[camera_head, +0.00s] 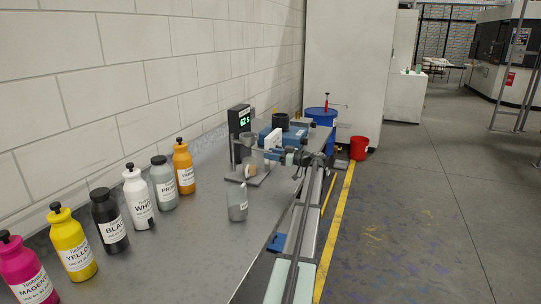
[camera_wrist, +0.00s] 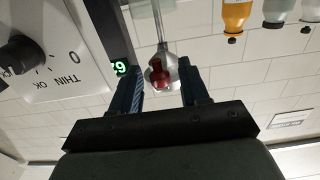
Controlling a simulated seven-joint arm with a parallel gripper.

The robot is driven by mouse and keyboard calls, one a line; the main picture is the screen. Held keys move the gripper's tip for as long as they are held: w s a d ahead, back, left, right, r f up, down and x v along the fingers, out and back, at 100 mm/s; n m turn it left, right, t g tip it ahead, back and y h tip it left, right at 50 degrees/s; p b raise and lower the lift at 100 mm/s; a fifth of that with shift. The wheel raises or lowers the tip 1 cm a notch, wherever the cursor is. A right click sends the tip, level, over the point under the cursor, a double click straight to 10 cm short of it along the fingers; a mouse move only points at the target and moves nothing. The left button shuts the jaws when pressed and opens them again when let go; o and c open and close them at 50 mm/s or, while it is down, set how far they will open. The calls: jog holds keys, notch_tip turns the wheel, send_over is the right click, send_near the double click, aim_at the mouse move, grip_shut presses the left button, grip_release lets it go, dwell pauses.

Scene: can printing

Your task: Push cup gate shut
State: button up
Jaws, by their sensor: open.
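The grey cup (camera_wrist: 165,62) stands on a stand in the wrist view, with a red piece (camera_wrist: 159,74), seemingly its gate, at its end. The cup also shows in the head view (camera_head: 248,139), where the red piece is too small to make out. My gripper (camera_wrist: 160,92) is open, with one dark finger on each side of the red piece in the picture. I cannot tell whether either finger touches it. In the head view my gripper (camera_head: 272,155) is small and reaches in from the right, beside the cup stand.
A white THIN dial plate (camera_wrist: 40,52) is close on the left in the wrist view. A grey container (camera_head: 237,205) stands in front of the stand. Several ink bottles (camera_head: 108,220) line the wall. A red bucket (camera_head: 359,148) is on the floor.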

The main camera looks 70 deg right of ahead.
jog(key=shift+w, duration=0.45)
jog(key=shift+c, duration=0.3)
grip_shut()
